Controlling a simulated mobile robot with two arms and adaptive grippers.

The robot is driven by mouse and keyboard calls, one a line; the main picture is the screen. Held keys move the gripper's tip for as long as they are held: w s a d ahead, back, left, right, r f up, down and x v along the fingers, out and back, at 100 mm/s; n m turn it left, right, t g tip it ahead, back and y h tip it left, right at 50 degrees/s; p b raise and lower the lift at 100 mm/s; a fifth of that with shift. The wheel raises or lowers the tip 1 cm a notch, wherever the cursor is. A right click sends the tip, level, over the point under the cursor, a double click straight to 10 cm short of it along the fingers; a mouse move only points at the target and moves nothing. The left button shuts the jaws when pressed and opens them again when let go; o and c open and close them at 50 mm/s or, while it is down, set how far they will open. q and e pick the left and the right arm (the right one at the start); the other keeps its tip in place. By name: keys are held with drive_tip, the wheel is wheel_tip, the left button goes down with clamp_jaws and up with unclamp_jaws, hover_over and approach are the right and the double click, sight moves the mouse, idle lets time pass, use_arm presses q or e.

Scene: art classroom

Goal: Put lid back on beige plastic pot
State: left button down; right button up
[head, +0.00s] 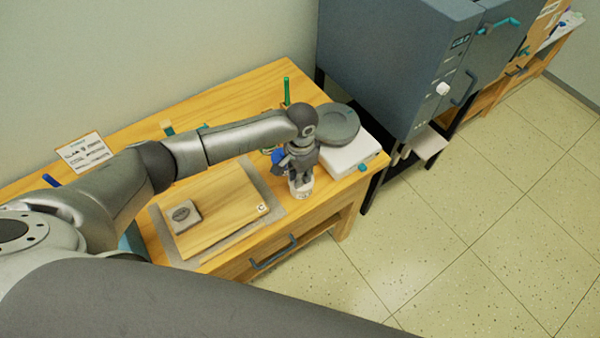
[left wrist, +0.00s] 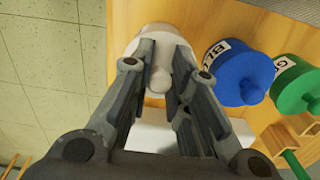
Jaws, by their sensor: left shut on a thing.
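My left gripper (head: 300,168) points down over the right part of the wooden table. In the left wrist view the left gripper (left wrist: 172,82) has its fingers closed around the pale knob of a round beige lid (left wrist: 186,65). A small whitish pot (head: 301,188) shows directly under the fingers in the head view, near the table's front edge. The fingers hide much of the lid and pot, so I cannot tell whether the lid rests fully on the rim. My right gripper is not in view.
A blue-lidded pot (left wrist: 238,75) and a green-lidded pot (left wrist: 297,88) stand close beside the gripper. A wooden board (head: 222,215) with a grey block (head: 182,215) lies left. A grey round thing (head: 338,124) sits on a white box (head: 350,153). A kiln (head: 390,60) stands right.

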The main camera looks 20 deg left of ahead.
use_arm(q)
drive_tip(key=c, duration=1.3)
unclamp_jaws()
drive_tip(key=o, duration=0.5)
drive_tip(key=shift+r+p, duration=3.55)
drive_tip(key=shift+p, duration=0.35)
